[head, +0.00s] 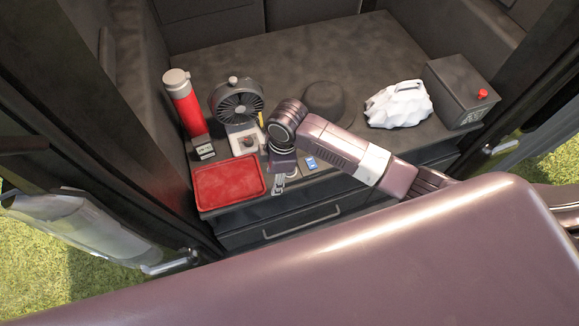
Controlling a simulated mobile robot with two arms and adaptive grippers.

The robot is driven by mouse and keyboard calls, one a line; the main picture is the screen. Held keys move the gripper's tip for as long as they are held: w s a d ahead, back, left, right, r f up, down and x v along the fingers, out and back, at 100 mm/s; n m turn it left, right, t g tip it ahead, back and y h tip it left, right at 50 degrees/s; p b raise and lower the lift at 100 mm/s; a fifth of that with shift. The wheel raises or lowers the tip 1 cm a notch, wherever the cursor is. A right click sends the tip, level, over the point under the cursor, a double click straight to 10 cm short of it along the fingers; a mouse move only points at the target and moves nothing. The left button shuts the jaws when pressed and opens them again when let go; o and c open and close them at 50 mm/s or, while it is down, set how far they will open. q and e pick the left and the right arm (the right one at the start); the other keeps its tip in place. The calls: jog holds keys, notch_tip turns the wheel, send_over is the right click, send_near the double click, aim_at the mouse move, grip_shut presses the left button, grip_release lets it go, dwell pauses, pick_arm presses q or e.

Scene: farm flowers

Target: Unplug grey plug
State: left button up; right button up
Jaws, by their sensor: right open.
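I cannot single out the grey plug with certainty. A small grey block (204,150) lies at the foot of a red cylinder with a grey cap (185,100). A dark round fan (237,103) stands right of the cylinder, with a small white piece (241,143) below it. My right gripper (279,184) is open and points down near the shelf's front edge, just right of the red tray. My own wrist hides part of the shelf behind it, and contact with anything there cannot be made out. My left gripper is not in view.
The red tray (229,184) sits at the front left of the dark shelf (290,55). A small blue item (311,163) lies near my wrist. A black hat (326,98), a white crumpled bag (398,106) and a black box with a red knob (456,88) stand right. The back is clear.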

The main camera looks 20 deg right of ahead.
jog(key=shift+n+h, duration=0.8)
jog(key=shift+n, duration=0.1)
jog(key=w+d, duration=0.4)
jog(key=w+d+r, duration=0.1)
jog(key=w+d, duration=0.1)
jog(key=shift+w+d, duration=0.15)
jog(key=shift+d, duration=0.1)
jog(key=shift+f, duration=0.1)
jog(key=shift+f+b, duration=0.6)
jog(key=shift+b, duration=0.15)
notch_tip(320, 180, down, 6)
jog(key=b, duration=0.5)
jog(key=shift+f+b, duration=0.35)
jog(key=shift+f, duration=0.4)
jog(key=shift+p, duration=0.65)
jog(key=shift+c, duration=0.7)
